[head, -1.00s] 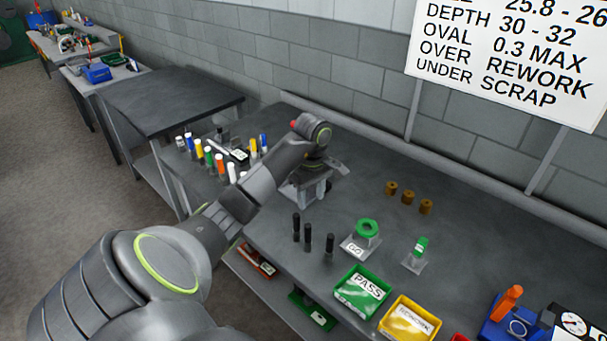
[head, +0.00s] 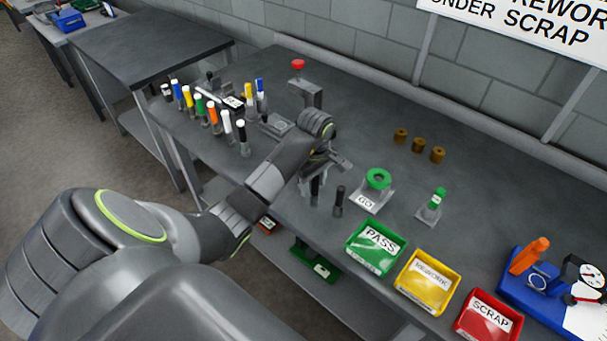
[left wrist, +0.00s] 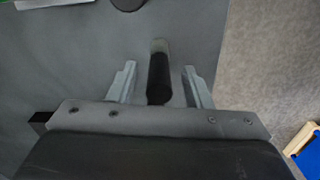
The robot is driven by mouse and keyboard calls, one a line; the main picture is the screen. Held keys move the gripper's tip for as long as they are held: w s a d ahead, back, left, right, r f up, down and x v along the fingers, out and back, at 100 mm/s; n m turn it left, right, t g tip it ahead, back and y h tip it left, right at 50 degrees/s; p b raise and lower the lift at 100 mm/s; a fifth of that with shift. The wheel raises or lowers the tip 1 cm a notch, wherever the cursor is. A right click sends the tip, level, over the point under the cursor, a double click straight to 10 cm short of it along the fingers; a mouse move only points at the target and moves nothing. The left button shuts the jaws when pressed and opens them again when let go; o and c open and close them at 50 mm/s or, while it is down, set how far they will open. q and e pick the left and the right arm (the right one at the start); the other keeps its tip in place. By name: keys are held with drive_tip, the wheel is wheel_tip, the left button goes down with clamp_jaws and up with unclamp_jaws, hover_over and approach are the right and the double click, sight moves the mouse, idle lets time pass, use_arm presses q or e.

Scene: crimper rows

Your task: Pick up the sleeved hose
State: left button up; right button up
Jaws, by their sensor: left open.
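Black upright hose pieces stand near the front of the bench; two show in the head view, one (head: 315,190) just under my left gripper and one (head: 338,201) to its right. My left gripper (head: 322,168) points down at them and is open. In the left wrist view, a black hose (left wrist: 159,77) with a paler grey end lies between the open fingers (left wrist: 159,68), with a gap on each side. I cannot tell for sure whether that pale end is a sleeve. A third piece may be hidden behind the gripper. My right gripper is out of view.
A row of colour-topped cylinders (head: 212,114) and a red-knobbed press (head: 298,68) stand left. Right are a green ring gauge (head: 378,178), a green plug (head: 437,200), brown sleeves (head: 418,145), and PASS (head: 353,262), REWORK (head: 400,287) and SCRAP (head: 460,327) trays. The back middle is clear.

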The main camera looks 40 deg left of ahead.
use_arm(q)
drive_tip(key=shift+w+f, duration=0.1)
drive_tip(key=shift+f, duration=0.25)
drive_tip(key=shift+d+r, duration=0.3)
drive_tip(key=shift+d, duration=0.05)
drive_tip(key=shift+c, duration=0.7)
drive_tip(key=shift+s, duration=0.2)
drive_tip(key=shift+c, duration=2.5)
drive_tip(key=shift+w, duration=0.1)
clamp_jaws()
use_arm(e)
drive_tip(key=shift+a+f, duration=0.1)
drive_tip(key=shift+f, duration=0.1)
